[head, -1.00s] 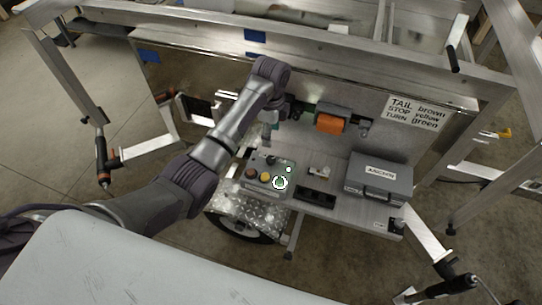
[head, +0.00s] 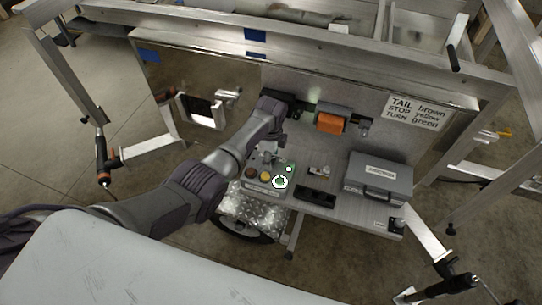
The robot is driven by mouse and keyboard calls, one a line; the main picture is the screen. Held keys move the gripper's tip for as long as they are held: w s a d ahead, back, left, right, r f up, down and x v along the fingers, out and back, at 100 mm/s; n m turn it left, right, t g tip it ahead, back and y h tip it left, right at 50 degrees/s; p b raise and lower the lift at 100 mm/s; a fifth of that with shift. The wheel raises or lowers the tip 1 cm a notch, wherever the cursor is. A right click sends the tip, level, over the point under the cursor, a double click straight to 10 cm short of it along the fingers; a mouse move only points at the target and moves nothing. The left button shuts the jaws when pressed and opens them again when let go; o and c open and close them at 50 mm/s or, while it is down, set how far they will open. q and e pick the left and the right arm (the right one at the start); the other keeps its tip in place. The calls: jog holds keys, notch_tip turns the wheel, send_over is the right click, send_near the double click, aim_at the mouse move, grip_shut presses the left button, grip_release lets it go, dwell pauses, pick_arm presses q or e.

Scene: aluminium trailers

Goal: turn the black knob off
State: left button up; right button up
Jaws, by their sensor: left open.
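The control box (head: 262,184) sits at the left end of the metal shelf. On its top I see a brown-red button (head: 250,172), a yellow button (head: 265,176), a lit green button (head: 280,182) and a small lit green lamp (head: 289,169). My left gripper (head: 268,156) points down over the back of the box and is open. The black knob is hidden behind the gripper now. I cannot tell whether the fingers touch it. My right gripper is not in view.
A grey junction case (head: 380,178) stands at the right of the shelf, with a black tray (head: 316,196) left of it. An orange-fronted device (head: 330,123) is mounted on the panel behind. Trailer frame bars surround the shelf.

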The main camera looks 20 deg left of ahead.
pick_arm(q)
grip_shut()
jog(key=shift+n, duration=0.3)
jog(key=n+p, duration=0.1)
jog(key=n, duration=0.2)
jog(key=shift+r+n, duration=0.1)
jog(key=shift+n, duration=0.3)
jog(key=n+p, duration=0.1)
jog(key=n, duration=0.3)
jog(key=n+p, duration=0.1)
jog(key=n, duration=0.4)
jog(key=shift+n, duration=2.2)
